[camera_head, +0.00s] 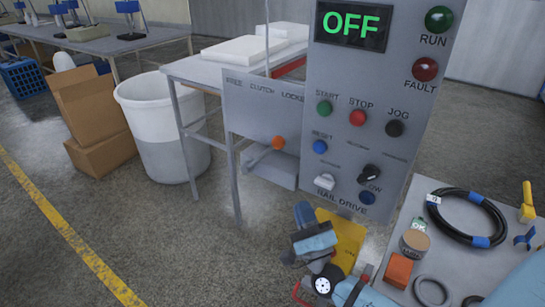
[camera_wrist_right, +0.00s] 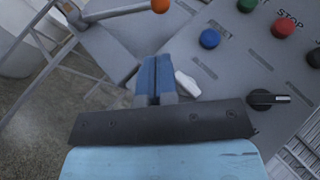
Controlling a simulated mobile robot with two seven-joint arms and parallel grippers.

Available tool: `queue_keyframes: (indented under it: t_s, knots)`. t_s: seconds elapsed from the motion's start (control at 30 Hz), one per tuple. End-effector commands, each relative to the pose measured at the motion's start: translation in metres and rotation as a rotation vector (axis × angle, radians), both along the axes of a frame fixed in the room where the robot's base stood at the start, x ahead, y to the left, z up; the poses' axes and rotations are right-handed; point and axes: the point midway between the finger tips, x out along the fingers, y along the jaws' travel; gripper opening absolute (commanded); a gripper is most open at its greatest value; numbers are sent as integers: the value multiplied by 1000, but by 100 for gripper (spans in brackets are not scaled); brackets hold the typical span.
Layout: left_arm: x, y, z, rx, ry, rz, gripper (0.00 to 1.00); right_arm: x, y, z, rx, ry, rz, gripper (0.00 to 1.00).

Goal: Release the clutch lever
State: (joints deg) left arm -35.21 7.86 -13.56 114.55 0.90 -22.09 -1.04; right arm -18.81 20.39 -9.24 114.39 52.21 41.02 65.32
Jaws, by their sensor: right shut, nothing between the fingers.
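The clutch lever's orange ball knob (camera_head: 278,143) sits at the front of a grey panel (camera_head: 250,108) with lettering that appears to read FREE, CLUTCH and LOCKED. In the right wrist view the orange knob (camera_wrist_right: 160,5) is cut by the top edge, with its grey rod running left. My right gripper (camera_head: 303,212) is below and slightly right of the knob in the head view, apart from it. Its blue fingers (camera_wrist_right: 155,68) are closed together and empty. My left gripper is not in view.
The control box (camera_head: 300,75) stands to the right, its display reading OFF. Its white handle (camera_head: 325,181) and black selector (camera_head: 369,174) stick out near my right gripper. A table with a coiled hose (camera_head: 468,195) is at right. A white bin (camera_head: 165,125) stands left.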

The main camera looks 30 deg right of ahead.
Motion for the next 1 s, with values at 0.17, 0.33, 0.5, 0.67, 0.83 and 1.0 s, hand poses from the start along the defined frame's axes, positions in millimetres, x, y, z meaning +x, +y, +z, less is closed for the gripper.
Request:
queue_keyframes:
  t_s: [0.17,0.33,0.5,0.67,0.83,1.0]
  knots:
    - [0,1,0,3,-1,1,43,0,0,0,-2,1,0,0]
    - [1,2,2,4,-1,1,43,4,-1,4,-3,0,-1,0]
    - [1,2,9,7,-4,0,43,24,-4,19,-4,-2,-1,0]
    - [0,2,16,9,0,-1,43,52,-10,39,-3,-3,-2,0]
    - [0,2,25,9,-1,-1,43,81,-16,58,-4,-2,-1,0]
    - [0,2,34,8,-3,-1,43,103,-20,71,-5,0,-1,0]
